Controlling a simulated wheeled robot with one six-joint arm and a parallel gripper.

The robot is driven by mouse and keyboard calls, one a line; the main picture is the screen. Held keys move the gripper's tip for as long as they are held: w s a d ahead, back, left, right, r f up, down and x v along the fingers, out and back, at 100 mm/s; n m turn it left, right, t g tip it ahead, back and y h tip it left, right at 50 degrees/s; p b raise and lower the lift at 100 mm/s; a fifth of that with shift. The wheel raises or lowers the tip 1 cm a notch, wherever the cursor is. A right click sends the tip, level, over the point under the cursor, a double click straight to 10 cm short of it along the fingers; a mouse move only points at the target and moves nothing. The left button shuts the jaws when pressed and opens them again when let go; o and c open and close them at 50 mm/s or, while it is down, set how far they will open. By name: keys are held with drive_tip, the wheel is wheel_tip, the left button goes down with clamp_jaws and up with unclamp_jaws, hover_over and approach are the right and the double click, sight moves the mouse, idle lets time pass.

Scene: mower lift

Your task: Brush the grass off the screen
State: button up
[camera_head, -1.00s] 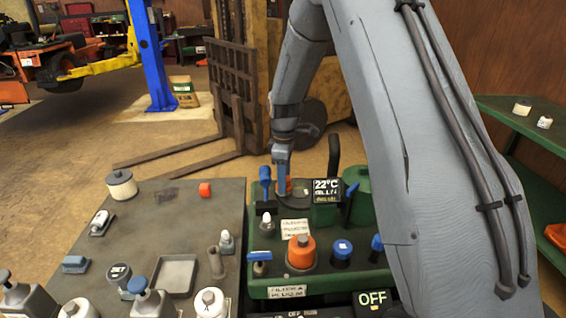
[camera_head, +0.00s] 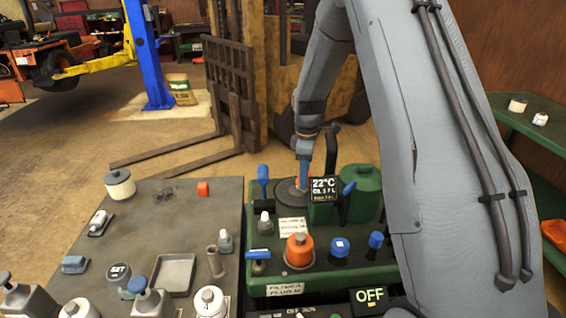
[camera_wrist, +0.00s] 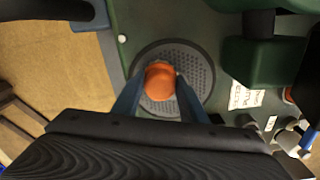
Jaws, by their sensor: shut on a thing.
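The round dark screen, a perforated disc (camera_wrist: 204,72), is set in the top of the green machine (camera_wrist: 118,18). It also shows in the head view (camera_head: 283,196), partly behind my arm's end. My gripper (camera_wrist: 161,88) points down over the screen, its two blue fingers shut on a rounded orange thing (camera_wrist: 160,77). That thing covers the screen's middle, and I cannot tell whether its underside touches it. I make out no grass on the part of the screen that shows. In the head view my gripper (camera_head: 301,178) is at the machine's back left.
Blue levers (camera_head: 263,174), a display box (camera_head: 325,190), a green canister (camera_head: 362,180) and an orange cap (camera_head: 300,250) stand close around the screen. A dark hose (camera_head: 332,150) rises behind. The grey bench (camera_head: 225,205) at left holds several small things and a dark smudge (camera_head: 163,193).

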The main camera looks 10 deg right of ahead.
drive_tip(key=shift+s+d, duration=0.15)
drive_tip(key=shift+d, duration=0.65)
drive_tip(key=shift+s+d, duration=0.1)
drive_tip(key=shift+d, duration=0.65)
drive_tip(key=shift+d+r+p, duration=0.15)
drive_tip(key=shift+r+p, duration=0.1)
drive_tip(key=shift+p, duration=0.05)
wheel_tip(320, 180, up, 8)
drive_tip(key=p, duration=0.4)
drive_tip(key=shift+f, duration=0.1)
